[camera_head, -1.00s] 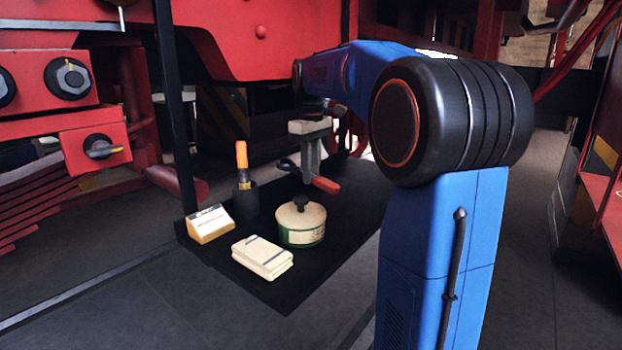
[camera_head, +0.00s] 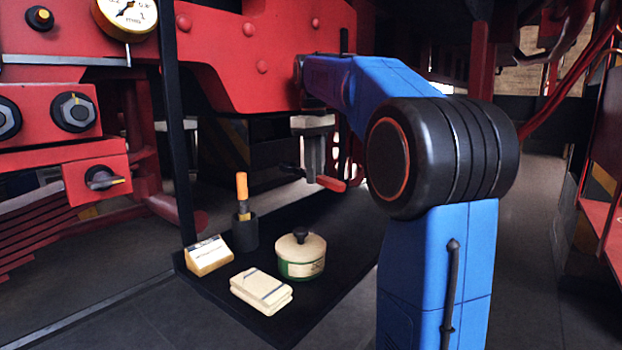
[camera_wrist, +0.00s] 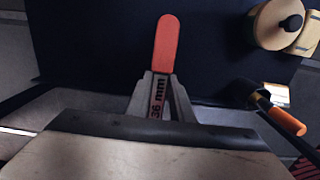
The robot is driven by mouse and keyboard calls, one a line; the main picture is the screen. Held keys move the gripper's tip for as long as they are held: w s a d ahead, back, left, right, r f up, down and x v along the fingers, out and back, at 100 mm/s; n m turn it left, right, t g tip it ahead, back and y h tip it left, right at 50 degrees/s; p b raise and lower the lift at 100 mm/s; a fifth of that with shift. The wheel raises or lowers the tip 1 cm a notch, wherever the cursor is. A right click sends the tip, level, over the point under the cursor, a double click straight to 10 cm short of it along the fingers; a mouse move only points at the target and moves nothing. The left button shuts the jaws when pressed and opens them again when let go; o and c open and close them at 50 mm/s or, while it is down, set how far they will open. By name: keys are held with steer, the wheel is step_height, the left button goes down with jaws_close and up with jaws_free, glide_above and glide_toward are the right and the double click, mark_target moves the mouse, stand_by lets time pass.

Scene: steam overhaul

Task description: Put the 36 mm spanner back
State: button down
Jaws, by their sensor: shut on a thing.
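My gripper (camera_head: 314,155) is shut on the 36 mm spanner (camera_head: 331,183) and holds it above the dark bench top. The spanner has a red handle end, and its dark head shows at the left of the jaws. In the wrist view the spanner (camera_wrist: 167,48) sticks out from between the fingers of my gripper (camera_wrist: 161,95), with "36 mm" readable on its shaft. The place where the spanner belongs cannot be made out in these views.
The dark bench top (camera_head: 340,225) carries a round tin (camera_head: 301,256) with a black knob, a folded cloth stack (camera_head: 261,290), a small label block (camera_head: 208,256) and a dark cup (camera_head: 245,232) holding an orange-handled brush (camera_head: 242,188). A black post (camera_head: 177,130) stands at left. Red machinery is behind.

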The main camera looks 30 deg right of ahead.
steer(key=g, duration=0.2)
glide_above(335, 225)
steer(key=f, duration=0.3)
steer(key=shift+w+d+h, duration=0.1)
steer(key=shift+w+h, duration=0.2)
steer(key=shift+w, duration=0.05)
steer(key=shift+w+a+x, duration=0.1)
steer(key=shift+w+x, duration=0.15)
steer(key=shift+x, duration=0.85)
steer(key=shift+w+a+x, duration=0.1)
steer(key=shift+w+x, duration=0.1)
steer(key=shift+x, duration=0.9)
steer(key=shift+w+a+x, duration=0.1)
steer(key=shift+w+x, duration=0.15)
steer(key=shift+x, duration=0.8)
steer(key=shift+f, duration=0.2)
steer(key=shift+x, duration=1.15)
steer(key=c, duration=1.5)
jaws_free()
steer(key=shift+c, duration=0.2)
steer(key=shift+o, duration=0.3)
steer(key=shift+t, duration=0.3)
steer(key=w+r, duration=0.1)
steer(key=r, duration=0.5)
steer(key=w+r, duration=0.1)
steer(key=r, duration=0.5)
steer(key=w+a+r, duration=0.1)
steer(key=r, duration=0.5)
steer(key=shift+a+r, duration=0.1)
steer(key=shift+r, duration=0.35)
